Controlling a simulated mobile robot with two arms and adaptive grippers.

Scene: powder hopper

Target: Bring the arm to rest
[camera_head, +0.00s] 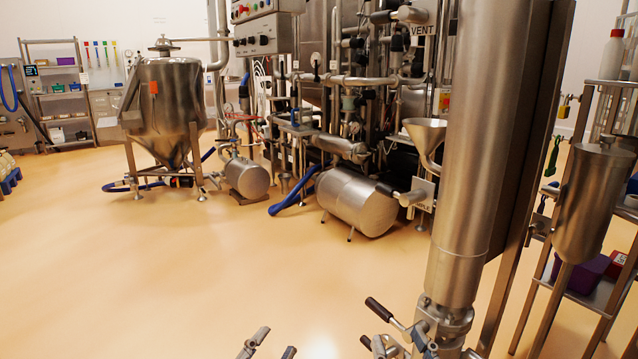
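My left gripper (273,346) shows at the bottom edge, with two grey fingertips apart and bare floor between them. It appears empty. What looks like part of my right gripper (385,348) shows at the bottom edge, just left of and below a valve (440,322) at the foot of a tall steel column (470,170). A lever with a black grip (379,309) sticks out to the left from this valve. Whether my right gripper touches the valve or lever cannot be told. Both arms are otherwise cut off by the frame.
A conical steel hopper (170,105) stands on legs at the back left. Pipework and a horizontal steel tank (355,202) fill the back middle. A shelf rack (600,290) with a steel canister (592,205) stands at the right. The tan floor (170,275) at left is clear.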

